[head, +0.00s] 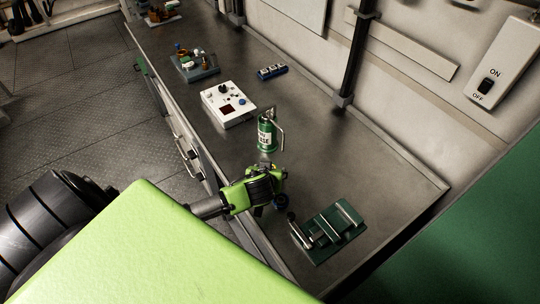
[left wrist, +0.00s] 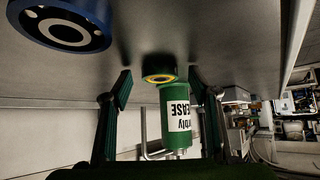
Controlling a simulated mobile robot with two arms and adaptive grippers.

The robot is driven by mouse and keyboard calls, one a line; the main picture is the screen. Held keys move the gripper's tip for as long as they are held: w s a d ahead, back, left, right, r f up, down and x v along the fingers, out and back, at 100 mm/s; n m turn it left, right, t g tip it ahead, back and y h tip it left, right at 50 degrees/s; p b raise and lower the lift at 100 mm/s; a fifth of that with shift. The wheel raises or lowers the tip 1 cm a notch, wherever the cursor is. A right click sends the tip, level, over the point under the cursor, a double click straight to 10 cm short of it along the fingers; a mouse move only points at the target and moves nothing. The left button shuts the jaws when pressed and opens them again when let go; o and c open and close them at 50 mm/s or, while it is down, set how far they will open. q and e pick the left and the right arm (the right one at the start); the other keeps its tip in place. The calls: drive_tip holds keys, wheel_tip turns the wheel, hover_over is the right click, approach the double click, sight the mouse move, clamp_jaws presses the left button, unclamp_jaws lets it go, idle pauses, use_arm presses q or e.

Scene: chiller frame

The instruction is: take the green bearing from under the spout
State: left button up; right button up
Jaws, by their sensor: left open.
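The green grease can (head: 267,134), with a white label and a metal handle, stands on the bench; it also shows upside down in the left wrist view (left wrist: 178,120). The green bearing (left wrist: 159,75), with a yellow inner ring, lies on the bench beside the can in the left wrist view. I cannot make it out in the head view, where my gripper covers that area. My left gripper (head: 265,166) is open and empty, low over the bench facing the can. In the left wrist view its fingertips (left wrist: 161,88) frame the bearing, with gaps on both sides.
A blue bearing (head: 282,201) lies close to my left gripper and shows large in the left wrist view (left wrist: 60,27). A green fixture (head: 333,230) stands nearer the bench's right end. A white control box (head: 228,104) and a blue block (head: 272,71) stand further back.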

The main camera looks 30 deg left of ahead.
use_arm(q)
drive_tip(key=c, duration=1.3)
drive_tip(key=shift+c, duration=0.4)
drive_tip(key=shift+r, duration=0.15)
